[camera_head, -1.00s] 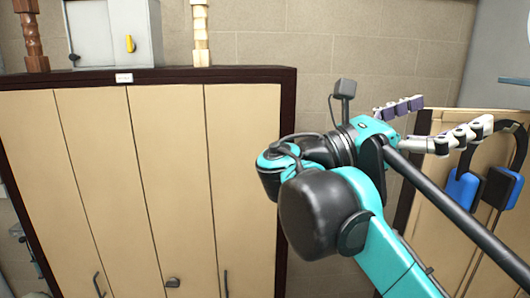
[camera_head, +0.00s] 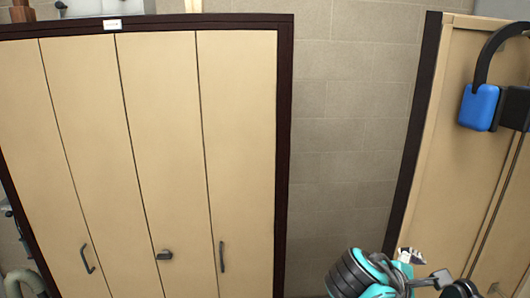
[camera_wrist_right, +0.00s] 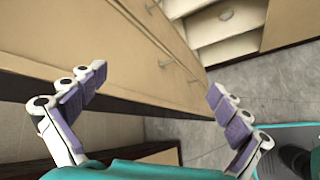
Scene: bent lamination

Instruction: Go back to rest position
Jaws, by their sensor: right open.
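My right gripper (camera_wrist_right: 157,82) is open in the right wrist view. Its two purple-padded fingers are spread wide with nothing between them. Beyond them are a beige cabinet front and grey floor. In the head view, part of my teal and black right arm shows at the bottom right, low in front of the wall and the right-hand cabinet; the gripper's opening cannot be made out there. My left gripper is in neither current view.
A tall beige cabinet (camera_head: 160,150) with a dark frame stands at left. Another cabinet (camera_head: 440,180) stands at right, with blue and black ear defenders (camera_head: 480,107) in front of its upper part. Bare block wall (camera_head: 350,130) lies between. Grey floor (camera_wrist_right: 265,95) shows in the wrist view.

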